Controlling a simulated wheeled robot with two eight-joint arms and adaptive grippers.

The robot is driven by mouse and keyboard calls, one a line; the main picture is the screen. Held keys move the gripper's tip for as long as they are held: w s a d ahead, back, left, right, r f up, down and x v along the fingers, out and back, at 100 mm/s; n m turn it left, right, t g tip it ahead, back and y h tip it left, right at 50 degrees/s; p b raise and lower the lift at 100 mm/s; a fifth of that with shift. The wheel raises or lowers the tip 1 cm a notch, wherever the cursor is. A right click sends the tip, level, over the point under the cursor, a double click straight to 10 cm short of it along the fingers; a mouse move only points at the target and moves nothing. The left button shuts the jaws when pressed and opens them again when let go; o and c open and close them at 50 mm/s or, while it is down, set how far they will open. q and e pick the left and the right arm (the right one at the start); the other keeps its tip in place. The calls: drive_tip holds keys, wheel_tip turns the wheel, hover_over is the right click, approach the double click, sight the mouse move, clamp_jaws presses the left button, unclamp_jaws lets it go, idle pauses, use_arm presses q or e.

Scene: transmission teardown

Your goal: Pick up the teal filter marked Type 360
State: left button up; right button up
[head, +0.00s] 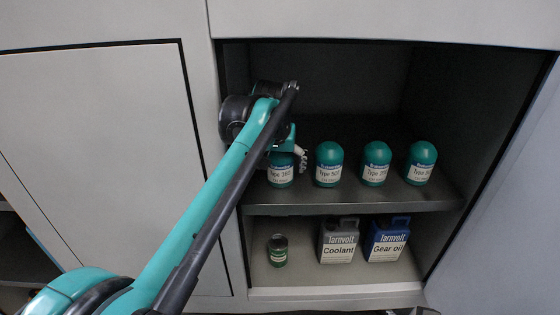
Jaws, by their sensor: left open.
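The teal filter whose label seems to read Type 360 (280,177) stands upright at the left end of the row on the upper cabinet shelf. My left arm reaches in from the left, and my left gripper (291,155) is open at the top of this filter. The wrist and gripper hide the filter's upper part. One pale finger shows at the filter's right side; the other finger is hidden. I cannot tell whether the gripper touches the filter. My right gripper is not in view.
Several similar teal filters, including the nearest one (329,165), stand to the right on the upper shelf (350,202). Below are a green can (277,250), a grey Coolant jug (338,241) and a blue Gear oil jug (387,240). The cabinet's left wall is close to my wrist.

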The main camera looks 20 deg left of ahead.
use_arm(q)
drive_tip(key=shift+s+d, duration=0.1)
drive_tip(key=shift+s, duration=0.15)
drive_tip(key=shift+w+f, duration=0.1)
drive_tip(key=shift+w, duration=0.05)
drive_tip(key=c, duration=1.6)
drive_tip(key=shift+c, duration=0.2)
